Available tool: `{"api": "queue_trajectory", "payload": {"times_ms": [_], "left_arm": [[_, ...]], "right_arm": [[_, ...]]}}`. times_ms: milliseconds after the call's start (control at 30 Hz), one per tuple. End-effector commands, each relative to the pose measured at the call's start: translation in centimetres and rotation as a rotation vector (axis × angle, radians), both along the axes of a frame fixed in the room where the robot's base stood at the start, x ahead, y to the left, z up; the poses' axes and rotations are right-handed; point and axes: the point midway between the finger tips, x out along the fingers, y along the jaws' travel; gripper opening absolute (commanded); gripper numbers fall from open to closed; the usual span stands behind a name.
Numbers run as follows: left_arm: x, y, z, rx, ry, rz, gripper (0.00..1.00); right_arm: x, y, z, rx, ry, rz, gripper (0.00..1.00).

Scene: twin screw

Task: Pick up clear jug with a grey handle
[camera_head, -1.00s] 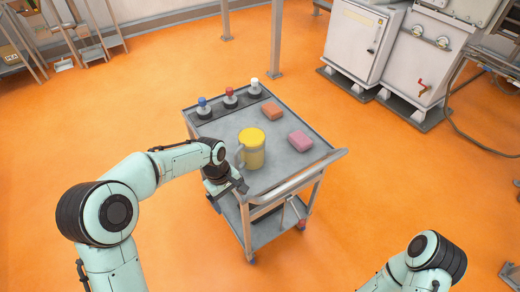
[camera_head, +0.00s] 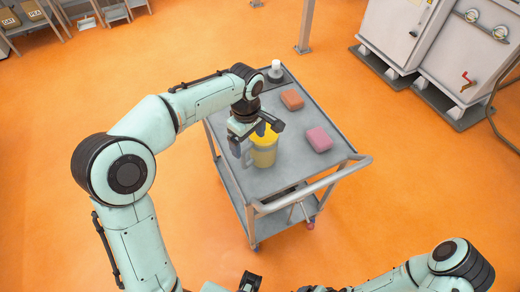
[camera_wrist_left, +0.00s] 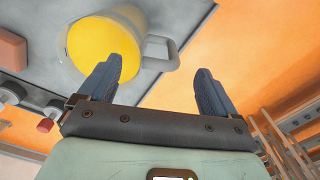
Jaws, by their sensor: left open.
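The clear jug (camera_head: 264,155) with yellow showing inside stands upright on the top shelf of a grey cart. In the left wrist view, the jug (camera_wrist_left: 128,18) shows its round yellow face, and its grey handle (camera_wrist_left: 172,52) projects toward the space between my fingers. My left gripper (camera_head: 249,138) is open and close to the jug on its left side, overlapping it in the head view. In the left wrist view, the fingers of the left gripper (camera_wrist_left: 158,85) are spread with nothing held; one overlaps the jug's edge. Contact cannot be told. My right gripper is not clearly visible.
The grey cart (camera_head: 225,183) also bears an orange block (camera_head: 292,100), a pink block (camera_head: 318,139) and a white-topped knob (camera_head: 276,71) at the back. Its push handle (camera_head: 315,187) faces me. Grey cabinets (camera_head: 400,35) stand back right. Orange floor surrounds the cart.

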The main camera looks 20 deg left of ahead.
Motion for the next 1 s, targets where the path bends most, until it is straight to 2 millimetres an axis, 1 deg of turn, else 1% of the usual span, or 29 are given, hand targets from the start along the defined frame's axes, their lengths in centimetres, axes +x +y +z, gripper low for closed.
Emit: {"api": "queue_trajectory", "payload": {"times_ms": [33,267,400,533,633,833,867,900,967,1000], "left_arm": [[0.0,0.0,-0.7,-0.001,0.001,0.000,0.92],[-0.1,0.1,-2.3,-0.001,0.001,0.000,0.92],[-0.2,0.5,-4.5,0.000,0.002,0.001,0.92],[-0.2,0.5,-6.1,-0.001,0.001,-0.002,0.92],[-0.1,0.5,-6.6,-0.002,-0.002,-0.002,0.92],[-0.1,0.5,-6.7,-0.001,-0.003,-0.002,0.92],[-0.1,0.5,-6.7,-0.001,-0.002,-0.002,0.88],[-0.1,0.5,-6.7,-0.001,-0.002,-0.002,0.75],[-0.1,0.5,-6.6,-0.001,-0.002,-0.002,0.56],[-0.1,0.5,-6.6,-0.001,-0.002,-0.002,0.43]], "right_arm": [[0.0,0.0,-0.1,0.000,0.000,0.000,0.88],[-0.1,0.0,-0.3,0.000,0.000,0.000,0.88],[-0.1,0.0,-0.4,0.000,0.001,0.000,0.88],[-0.2,0.0,-0.5,0.000,0.001,0.000,0.88],[-0.2,0.0,-0.5,0.000,0.001,0.000,0.88],[-0.2,0.0,-0.5,0.000,0.001,0.000,0.88],[-0.2,0.0,-0.5,0.000,0.001,0.000,0.88],[-0.2,0.0,-0.5,0.000,0.001,0.000,0.88],[-0.2,0.0,-0.5,-0.001,0.001,0.000,0.88],[-0.2,0.0,-0.5,-0.001,0.001,0.000,0.88]]}}
